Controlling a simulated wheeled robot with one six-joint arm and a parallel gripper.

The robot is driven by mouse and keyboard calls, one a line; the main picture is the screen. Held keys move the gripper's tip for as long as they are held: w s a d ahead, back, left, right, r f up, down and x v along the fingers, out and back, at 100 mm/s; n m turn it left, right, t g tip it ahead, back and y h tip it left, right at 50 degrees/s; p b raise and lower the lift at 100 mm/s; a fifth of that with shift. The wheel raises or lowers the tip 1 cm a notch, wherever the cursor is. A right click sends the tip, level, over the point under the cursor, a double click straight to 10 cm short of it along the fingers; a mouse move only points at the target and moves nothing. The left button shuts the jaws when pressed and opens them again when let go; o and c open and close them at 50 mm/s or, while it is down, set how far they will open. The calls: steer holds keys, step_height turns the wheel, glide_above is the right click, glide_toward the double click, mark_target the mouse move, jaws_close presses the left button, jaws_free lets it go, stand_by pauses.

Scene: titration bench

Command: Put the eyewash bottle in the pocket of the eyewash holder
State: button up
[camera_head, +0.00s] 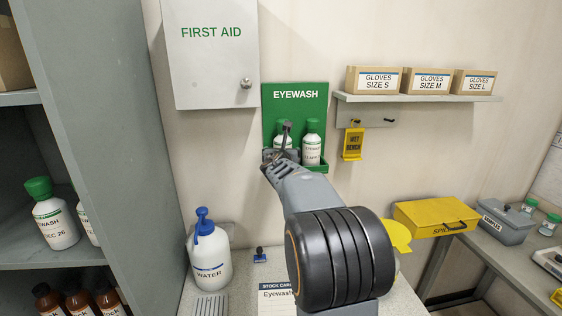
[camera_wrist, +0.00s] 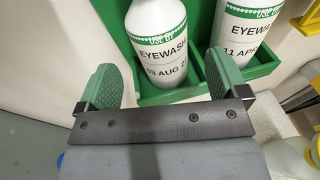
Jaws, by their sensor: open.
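In the wrist view this bottle (camera_wrist: 157,45), dated 03 Aug, stands upright at the green pocket rim. A second eyewash bottle (camera_head: 313,142), dated 11 Apr in the wrist view (camera_wrist: 235,48), stands in the right pocket. My gripper (camera_wrist: 164,84) is open; its green fingertips are spread either side of the left bottle's lower front, with no grip visible.
More eyewash bottles (camera_head: 54,216) stand on the grey shelf unit (camera_head: 110,130) at left. A water bottle (camera_head: 208,258) stands on the bench below.

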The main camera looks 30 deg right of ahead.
steer(key=s+a+f+m+g+y, duration=0.3)
steer(key=s+a+f+m, duration=0.2)
steer(key=s+a+m, duration=0.4)
steer(key=s+a+f+m+g+y, duration=0.2)
steer(key=s+a+f+m+y, duration=0.1)
steer(key=s+a+f+m, duration=0.3)
steer(key=s+a+f+m+g+y, duration=0.3)
steer(key=s+a+f+m, duration=0.2)
steer(key=s+a+m, duration=0.6)
steer(key=shift+s+a+f+m+g+y, duration=0.35)
steer(key=shift+s+m, duration=0.55)
steer(key=shift+m, duration=0.4)
